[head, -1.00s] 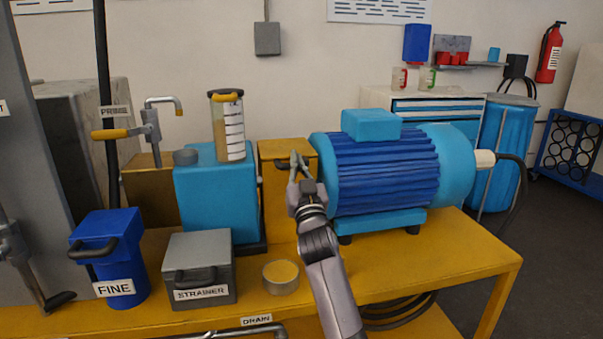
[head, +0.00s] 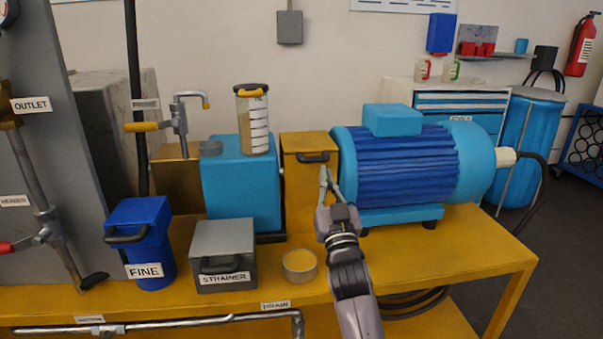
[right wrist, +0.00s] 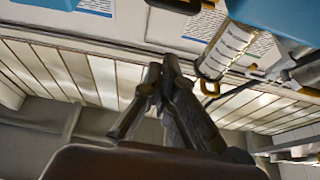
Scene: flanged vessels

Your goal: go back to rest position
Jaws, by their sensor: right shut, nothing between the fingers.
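My right gripper (head: 326,182) is shut and empty in the head view. Its tip is in front of the yellow coupling box (head: 310,172), just below the box's dark handle, and left of the blue motor (head: 400,165). In the right wrist view my right gripper's fingers (right wrist: 168,75) are together with nothing between them. That view looks towards the wall and ceiling, with the measuring cylinder (right wrist: 228,48) at upper right. My left gripper is not in view.
The yellow bench (head: 420,275) carries the blue FINE canister (head: 142,245), the grey STRAINER box (head: 224,255), a small round dish (head: 299,266) and a blue pump block (head: 245,185). A grey panel with pipes (head: 70,150) stands at left. Bench space right of my arm is clear.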

